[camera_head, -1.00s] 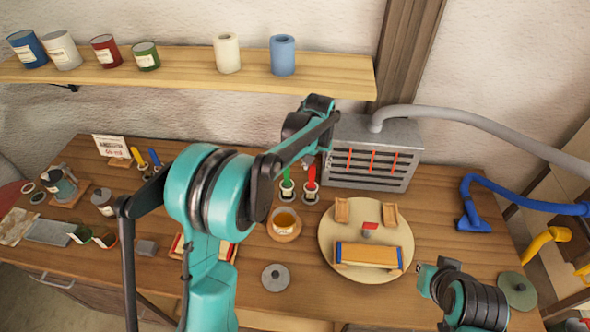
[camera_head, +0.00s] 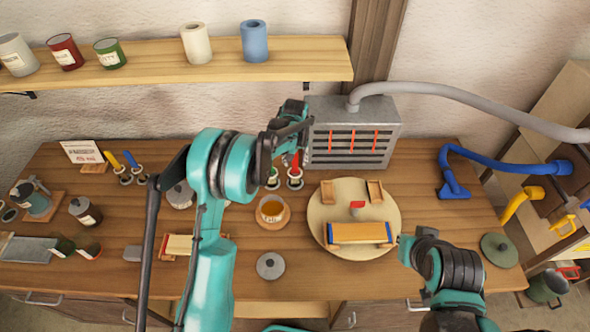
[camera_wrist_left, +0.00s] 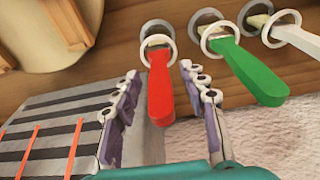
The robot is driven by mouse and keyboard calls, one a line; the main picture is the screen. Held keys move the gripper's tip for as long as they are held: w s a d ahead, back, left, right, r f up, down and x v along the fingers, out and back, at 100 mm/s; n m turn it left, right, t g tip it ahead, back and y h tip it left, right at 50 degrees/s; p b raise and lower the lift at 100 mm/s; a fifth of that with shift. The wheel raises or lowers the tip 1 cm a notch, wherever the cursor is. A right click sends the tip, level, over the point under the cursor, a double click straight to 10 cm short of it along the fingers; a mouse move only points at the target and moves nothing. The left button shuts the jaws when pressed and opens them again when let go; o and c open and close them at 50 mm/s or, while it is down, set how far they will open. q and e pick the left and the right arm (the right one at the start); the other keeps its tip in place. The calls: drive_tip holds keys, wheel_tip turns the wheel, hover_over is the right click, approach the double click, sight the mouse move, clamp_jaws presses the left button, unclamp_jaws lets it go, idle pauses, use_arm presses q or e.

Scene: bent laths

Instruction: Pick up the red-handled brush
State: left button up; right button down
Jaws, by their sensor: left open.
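The red-handled brush (camera_head: 296,161) stands in a ring holder on the bench, in front of the grey slotted box. In the left wrist view its red handle (camera_wrist_left: 160,88) lies between the two fingers of my left gripper (camera_wrist_left: 160,72). A gap shows on each side, so the gripper is open and not holding it. The brush's lower part, beyond the ring, is mostly hidden. In the head view my left gripper (camera_head: 290,135) is just above the handle, partly covered by its own arm.
A green-handled brush (camera_wrist_left: 248,68) stands close beside the red one, with a white-handled one (camera_wrist_left: 300,38) beyond. The grey slotted box (camera_head: 352,128) is close on the other side. A cup of amber liquid (camera_head: 272,210) and a round board (camera_head: 318,205) are in front.

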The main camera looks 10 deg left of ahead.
use_arm(q)
drive_tip(key=shift+r, duration=0.1)
clamp_jaws()
drive_tip(key=shift+r, duration=0.1)
